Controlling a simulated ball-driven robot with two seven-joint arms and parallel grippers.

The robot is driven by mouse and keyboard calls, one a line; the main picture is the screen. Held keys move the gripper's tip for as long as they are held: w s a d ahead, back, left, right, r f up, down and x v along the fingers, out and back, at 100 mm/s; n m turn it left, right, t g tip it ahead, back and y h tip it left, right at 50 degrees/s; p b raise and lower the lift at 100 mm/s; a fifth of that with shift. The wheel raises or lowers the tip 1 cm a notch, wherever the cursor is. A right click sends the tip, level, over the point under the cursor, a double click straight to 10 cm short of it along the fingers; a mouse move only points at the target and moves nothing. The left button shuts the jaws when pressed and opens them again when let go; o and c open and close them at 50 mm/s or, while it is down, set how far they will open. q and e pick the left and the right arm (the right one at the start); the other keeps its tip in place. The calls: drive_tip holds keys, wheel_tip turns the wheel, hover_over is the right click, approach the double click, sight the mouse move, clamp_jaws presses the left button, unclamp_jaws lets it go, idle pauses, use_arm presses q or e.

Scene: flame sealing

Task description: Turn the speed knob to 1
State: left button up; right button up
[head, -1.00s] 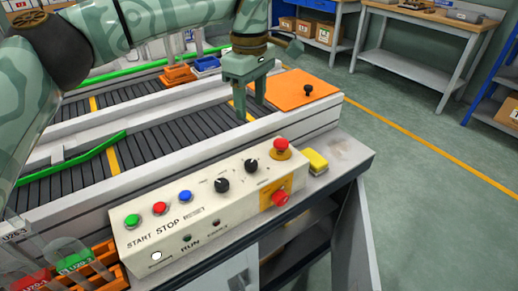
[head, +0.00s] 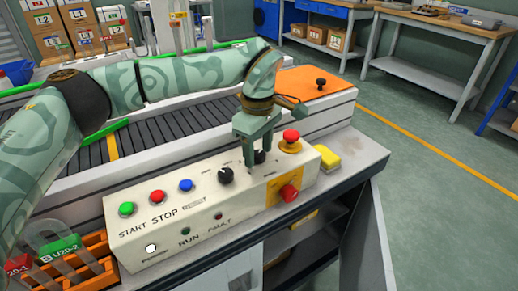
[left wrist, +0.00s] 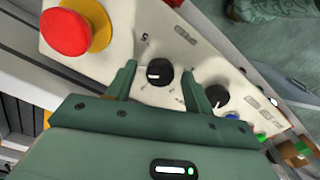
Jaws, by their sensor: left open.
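My left gripper (head: 256,158) is open and points down over the control panel (head: 140,235). Its two fingers stand on either side of the right-hand black knob (head: 260,157). In the left wrist view, this knob (left wrist: 159,72) sits between the open fingertips (left wrist: 160,66), with a gap on both sides. A white pointer mark shows on it, and a "5" is printed on the panel near it. A second black knob (head: 226,175) stands to its left. The knob labels are too small to read in the head view. My right gripper is not in view.
A red emergency button (head: 291,136) and a red switch (head: 290,193) on yellow are close right of the gripper. Green (head: 127,209), red (head: 156,197) and blue (head: 186,186) buttons line the panel's left. A yellow block (head: 327,158) lies right of the panel. The conveyor (head: 165,136) runs behind.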

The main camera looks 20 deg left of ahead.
use_arm(q)
drive_tip(key=c, duration=1)
drive_tip(key=shift+o, duration=0.2)
drive_tip(key=shift+r, duration=0.1)
